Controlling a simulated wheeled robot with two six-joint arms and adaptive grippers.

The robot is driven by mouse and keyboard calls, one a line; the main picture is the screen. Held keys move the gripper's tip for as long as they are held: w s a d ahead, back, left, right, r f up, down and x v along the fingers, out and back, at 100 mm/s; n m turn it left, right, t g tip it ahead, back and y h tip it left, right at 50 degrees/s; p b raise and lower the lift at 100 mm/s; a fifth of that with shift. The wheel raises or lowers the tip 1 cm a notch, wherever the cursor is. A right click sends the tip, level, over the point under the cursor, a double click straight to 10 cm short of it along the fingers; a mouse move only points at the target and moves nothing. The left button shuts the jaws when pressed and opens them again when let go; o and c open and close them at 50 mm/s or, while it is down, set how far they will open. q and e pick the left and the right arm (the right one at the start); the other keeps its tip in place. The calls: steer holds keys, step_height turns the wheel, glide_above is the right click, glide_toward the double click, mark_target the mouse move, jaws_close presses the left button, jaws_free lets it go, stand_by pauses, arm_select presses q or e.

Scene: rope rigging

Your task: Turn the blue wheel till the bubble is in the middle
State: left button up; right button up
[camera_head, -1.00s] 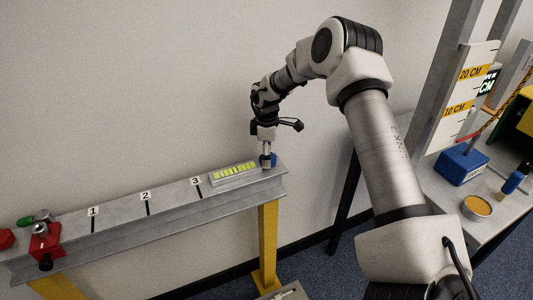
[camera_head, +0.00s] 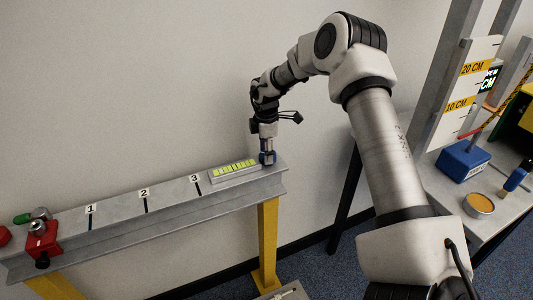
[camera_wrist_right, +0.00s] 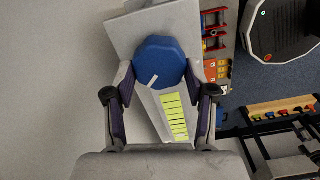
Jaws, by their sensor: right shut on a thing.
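The blue wheel (camera_wrist_right: 160,62) is a many-sided knob with a white mark on top, at the right end of the grey beam (camera_head: 140,222). My right gripper (camera_head: 267,157) points down over it from above and is shut on it. In the right wrist view the fingers of the gripper (camera_wrist_right: 160,82) stand on both sides of the wheel. The level (camera_head: 235,172), with a yellow-green segmented window, lies on the beam just left of the wheel. It also shows in the right wrist view (camera_wrist_right: 174,116). I cannot make out the bubble. My left gripper is out of view.
A red clamp (camera_head: 42,241) with a green-tipped handle sits at the beam's left end, past marks 1, 2 and 3. A yellow post (camera_head: 267,245) holds up the beam. At the right, a table carries a blue block (camera_head: 463,162) and a round tin (camera_head: 479,204).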

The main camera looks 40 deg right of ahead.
steer(key=n+b, duration=0.1)
steer(key=n, duration=0.2)
steer(key=shift+s+f, duration=0.1)
steer(key=shift+f, duration=0.05)
steer(key=shift+s+a+n, duration=0.1)
steer(key=shift+n, duration=1.6)
steer(key=shift+b, duration=0.3)
steer(key=o, duration=1.2)
steer(key=shift+c, duration=0.2)
step_height(320, 180, up, 12)
